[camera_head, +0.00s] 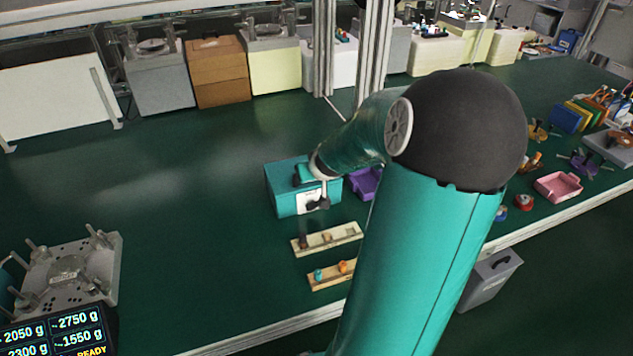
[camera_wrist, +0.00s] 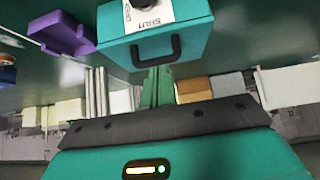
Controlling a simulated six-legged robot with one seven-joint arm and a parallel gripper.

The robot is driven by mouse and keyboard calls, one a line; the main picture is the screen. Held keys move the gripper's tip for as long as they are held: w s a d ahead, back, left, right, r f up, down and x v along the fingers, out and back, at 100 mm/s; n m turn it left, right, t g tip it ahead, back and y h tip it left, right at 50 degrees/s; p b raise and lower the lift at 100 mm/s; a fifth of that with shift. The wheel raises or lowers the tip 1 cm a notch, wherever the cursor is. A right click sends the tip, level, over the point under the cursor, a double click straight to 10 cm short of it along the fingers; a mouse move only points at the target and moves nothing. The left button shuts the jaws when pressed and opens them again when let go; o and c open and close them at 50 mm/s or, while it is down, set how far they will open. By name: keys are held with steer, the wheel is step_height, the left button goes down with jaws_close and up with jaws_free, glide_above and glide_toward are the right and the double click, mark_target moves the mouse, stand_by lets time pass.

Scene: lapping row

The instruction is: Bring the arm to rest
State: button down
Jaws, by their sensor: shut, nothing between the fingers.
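My arm rises large through the middle of the head view and bends down to the left.
A purple bin (camera_head: 365,183) stands right of the box and also shows in the wrist view (camera_wrist: 62,35). Wooden strips with small parts (camera_head: 327,240) lie in front. A metal fixture (camera_head: 70,275) stands at left. The green bench (camera_head: 170,190) is clear at left centre.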

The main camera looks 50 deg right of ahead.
steer(key=shift+s+a+f, duration=0.1)
steer(key=shift+s+a, duration=0.25)
steer(key=shift+s, duration=0.3)
steer(key=shift+s+a+f, duration=0.1)
steer(key=shift+s+a, duration=0.25)
steer(key=shift+s, duration=0.25)
